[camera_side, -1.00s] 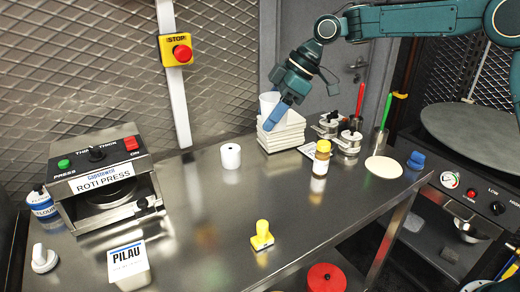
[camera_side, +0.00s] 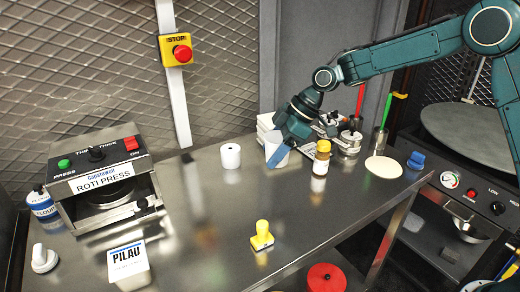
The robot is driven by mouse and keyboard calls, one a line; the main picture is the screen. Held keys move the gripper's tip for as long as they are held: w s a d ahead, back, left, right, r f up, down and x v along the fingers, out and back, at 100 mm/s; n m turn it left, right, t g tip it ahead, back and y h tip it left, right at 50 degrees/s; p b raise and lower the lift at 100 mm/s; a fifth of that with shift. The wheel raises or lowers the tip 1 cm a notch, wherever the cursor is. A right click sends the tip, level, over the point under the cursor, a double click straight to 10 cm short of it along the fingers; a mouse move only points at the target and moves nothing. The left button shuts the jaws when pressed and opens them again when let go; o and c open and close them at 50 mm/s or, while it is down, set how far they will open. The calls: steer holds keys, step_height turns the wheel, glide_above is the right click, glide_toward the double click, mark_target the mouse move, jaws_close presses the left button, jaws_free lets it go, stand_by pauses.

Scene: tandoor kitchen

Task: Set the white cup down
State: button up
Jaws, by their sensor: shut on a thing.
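The white cup (camera_side: 272,147) is at the back middle of the steel table, in front of the stack of white boxes (camera_side: 264,123). My gripper (camera_side: 279,156) reaches down from the upper right and is shut on the cup, its blue finger crossing the cup's front. The cup looks upright and low, near the tabletop. I cannot tell whether its base touches the table.
Steel pots (camera_side: 348,141) are behind the bottle. A yellow stamp (camera_side: 262,236) stands in front. The table (camera_side: 205,205) between roll and stamp is clear.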

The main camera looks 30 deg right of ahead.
step_height(320, 180, down, 6)
steer(key=shift+r, duration=0.15)
steer(key=shift+f, duration=2.15)
steer(key=shift+f, duration=0.1)
steer(key=o, duration=1)
steer(key=shift+c, duration=0.2)
